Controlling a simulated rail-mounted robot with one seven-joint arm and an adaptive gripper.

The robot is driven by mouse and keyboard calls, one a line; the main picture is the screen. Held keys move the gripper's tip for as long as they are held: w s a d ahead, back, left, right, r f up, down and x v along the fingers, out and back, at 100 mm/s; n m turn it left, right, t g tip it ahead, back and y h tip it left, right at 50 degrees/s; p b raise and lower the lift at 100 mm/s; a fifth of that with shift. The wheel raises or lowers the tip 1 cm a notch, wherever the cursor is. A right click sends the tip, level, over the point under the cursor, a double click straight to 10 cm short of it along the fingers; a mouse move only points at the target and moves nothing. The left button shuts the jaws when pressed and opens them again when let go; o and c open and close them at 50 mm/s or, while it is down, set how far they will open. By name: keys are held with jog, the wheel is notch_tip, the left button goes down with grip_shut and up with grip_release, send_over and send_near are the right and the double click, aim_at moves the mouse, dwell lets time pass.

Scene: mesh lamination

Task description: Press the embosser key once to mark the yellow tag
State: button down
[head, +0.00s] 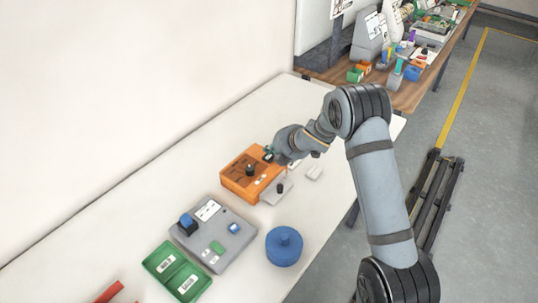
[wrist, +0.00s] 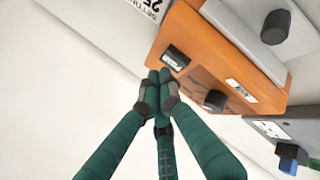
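An orange machine (head: 238,182), which looks like the embosser, sits on the white table; the wrist view shows its orange top (wrist: 185,30). A black key with white lettering (wrist: 177,57) is near one edge of that top. My gripper (wrist: 158,76) has its teal fingertips together, with nothing visible between them. The tips are right beside the black key in the picture; I cannot tell whether they touch it. In the head view my gripper (head: 269,154) is over the machine's far right end, partly hidden by the wrist. I cannot make out a yellow tag.
A grey plate with a black knob (wrist: 275,27) adjoins the machine. A grey panel device (head: 213,232), a blue round lidded pot (head: 284,246) and green trays (head: 158,259) stand nearer. A cluttered wooden bench (head: 405,92) is behind. The white table (head: 130,215) is clear along the wall.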

aim_at(270, 158)
notch_tip(270, 158, up, 5)
jog(key=p, duration=0.4)
dwell(0.3)
dwell(0.6)
